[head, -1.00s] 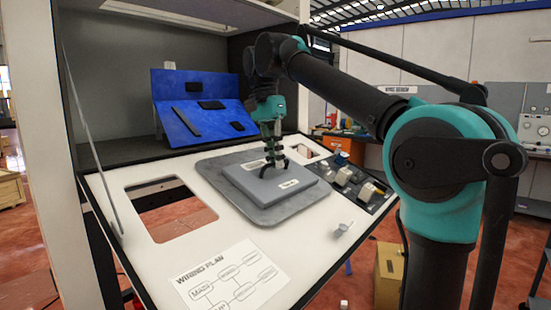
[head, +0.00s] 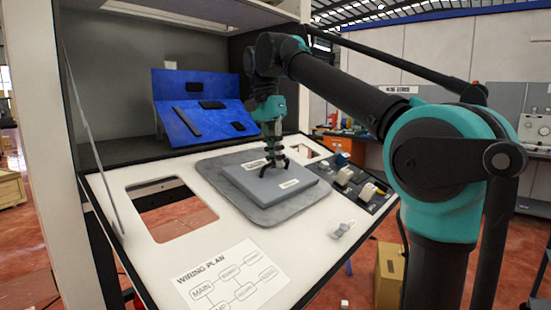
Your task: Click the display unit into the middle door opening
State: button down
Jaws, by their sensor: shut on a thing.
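A flat grey box-like unit (head: 262,190), with a white label on its front edge and another on its top, lies over a grey pad (head: 225,186) in the middle of the white sloped door panel; I take it for the display unit. My gripper (head: 277,164) points down at the top of this unit and is shut on it near its back right part. The fingertips are small, and the exact grip is hard to see. The middle opening is not visible, perhaps covered by the pad and unit. A rectangular opening (head: 172,212) shows at the left of the door.
A blue board (head: 205,108) with dark parts stands at the back. A dark tray (head: 352,188) with switches lies right of the unit. A small grey-white part (head: 343,229) is near the front right edge. A wiring plan sheet (head: 235,278) lies at the front.

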jog(key=shift+a+f, duration=0.1)
jog(key=shift+f, duration=0.15)
dwell(0.6)
jog(key=shift+w, duration=0.1)
jog(key=c, duration=1.6)
grip_release()
jog(key=shift+o, duration=0.6)
jog(key=o, duration=0.4)
jog(key=shift+r, duration=0.15)
jog(key=shift+w+a+r, duration=0.1)
jog(key=shift+a+r, duration=0.05)
jog(key=shift+r, duration=0.75)
jog(key=shift+w+a+r, duration=0.1)
jog(key=shift+a+r, duration=0.05)
jog(key=shift+r, duration=0.8)
jog(key=shift+w+a+r, duration=0.1)
jog(key=shift+a+r, duration=0.05)
jog(key=shift+r, duration=0.75)
